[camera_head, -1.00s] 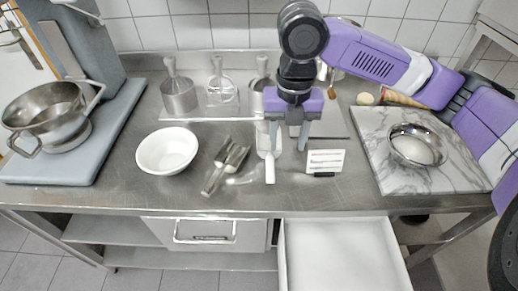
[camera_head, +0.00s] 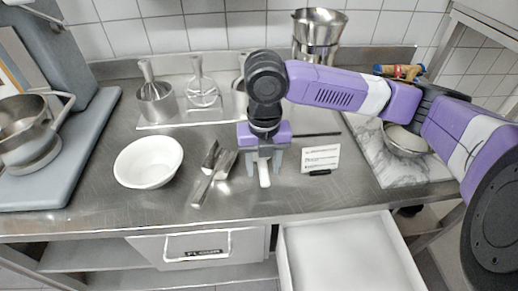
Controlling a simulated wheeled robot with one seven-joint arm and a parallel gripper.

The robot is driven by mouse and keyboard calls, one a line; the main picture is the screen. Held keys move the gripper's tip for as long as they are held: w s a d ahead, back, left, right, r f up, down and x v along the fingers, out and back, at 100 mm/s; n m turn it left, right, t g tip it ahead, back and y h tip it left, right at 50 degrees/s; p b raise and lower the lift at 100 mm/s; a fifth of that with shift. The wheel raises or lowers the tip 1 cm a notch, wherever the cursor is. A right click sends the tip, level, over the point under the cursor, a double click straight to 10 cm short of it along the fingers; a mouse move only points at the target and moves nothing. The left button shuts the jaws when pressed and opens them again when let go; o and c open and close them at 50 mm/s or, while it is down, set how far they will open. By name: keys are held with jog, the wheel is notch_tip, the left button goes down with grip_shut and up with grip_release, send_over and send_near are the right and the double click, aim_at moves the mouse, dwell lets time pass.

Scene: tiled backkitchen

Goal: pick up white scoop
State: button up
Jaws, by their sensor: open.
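The white scoop (camera_head: 264,174) lies on the steel counter in the middle of the view, its handle towards the front edge. My gripper (camera_head: 264,171) points down at it, with its two grey fingers apart, one on each side of the scoop as seen from here. The rest of the scoop is hidden behind the gripper. I cannot tell how far the fingertips are above the counter or whether they touch the scoop.
A white bowl (camera_head: 148,163) and a metal scoop (camera_head: 213,174) lie to the left. A small sign (camera_head: 320,158) stands close on the right. A marble board (camera_head: 403,168) with a metal bowl lies further right. An open white drawer (camera_head: 350,255) juts out below the counter.

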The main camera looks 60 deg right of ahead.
jog(key=shift+f, duration=0.85)
jog(key=shift+c, duration=0.5)
grip_shut()
jog(key=shift+r, duration=0.1)
